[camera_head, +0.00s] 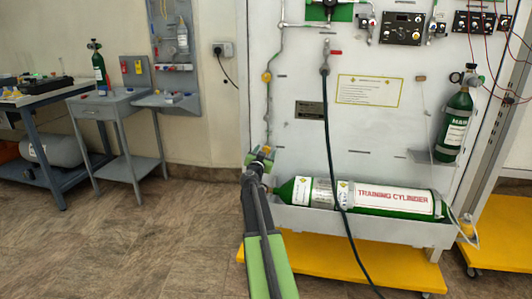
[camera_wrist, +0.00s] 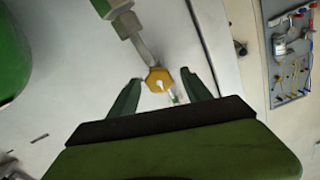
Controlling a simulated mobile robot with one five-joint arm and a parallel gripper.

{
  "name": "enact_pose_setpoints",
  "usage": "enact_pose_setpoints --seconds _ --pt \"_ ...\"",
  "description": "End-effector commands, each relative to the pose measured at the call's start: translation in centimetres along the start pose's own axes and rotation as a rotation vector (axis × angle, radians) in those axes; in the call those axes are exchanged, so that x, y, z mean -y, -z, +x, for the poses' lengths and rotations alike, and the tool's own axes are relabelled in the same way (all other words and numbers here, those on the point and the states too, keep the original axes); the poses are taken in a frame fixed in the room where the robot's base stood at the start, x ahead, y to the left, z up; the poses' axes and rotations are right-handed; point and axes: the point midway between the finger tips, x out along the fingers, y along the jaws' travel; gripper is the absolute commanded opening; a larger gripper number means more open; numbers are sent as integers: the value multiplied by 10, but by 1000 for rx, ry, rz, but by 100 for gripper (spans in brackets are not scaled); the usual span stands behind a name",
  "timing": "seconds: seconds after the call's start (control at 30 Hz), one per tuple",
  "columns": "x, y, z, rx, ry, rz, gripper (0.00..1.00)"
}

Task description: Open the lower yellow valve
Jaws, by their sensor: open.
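The lower yellow valve (camera_wrist: 155,88) is a hexagonal yellow body with a small pale part at its centre, on a pipe against the white panel. In the wrist view it lies between and slightly beyond the tips of my gripper (camera_wrist: 161,89). The jaws are open, one finger on each side, with no clear contact. In the head view my gripper (camera_head: 260,157) is at the panel's lower left, and the lower valve is mostly hidden there. Another yellow valve (camera_head: 267,77) sits higher on the same pipe.
A green training cylinder (camera_head: 375,198) lies in a tray just right of my gripper. A dark hose (camera_head: 327,130) hangs in front of the panel. A yellow base (camera_head: 350,262) juts out below. A grey side table (camera_head: 112,103) stands left. Floor between is clear.

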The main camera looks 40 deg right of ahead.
Motion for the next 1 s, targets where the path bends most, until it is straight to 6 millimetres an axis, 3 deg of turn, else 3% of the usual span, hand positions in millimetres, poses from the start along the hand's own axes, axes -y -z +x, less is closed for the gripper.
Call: enact_pose_setpoints --seconds 0.3,0.73,0.8,1.0 --pt "0 0 4 0 1 0 57" --pt "2 0 3 1 3 0 2" --pt "-3 1 15 0 1 0 0" --pt "1 0 4 1 2 -17 0"
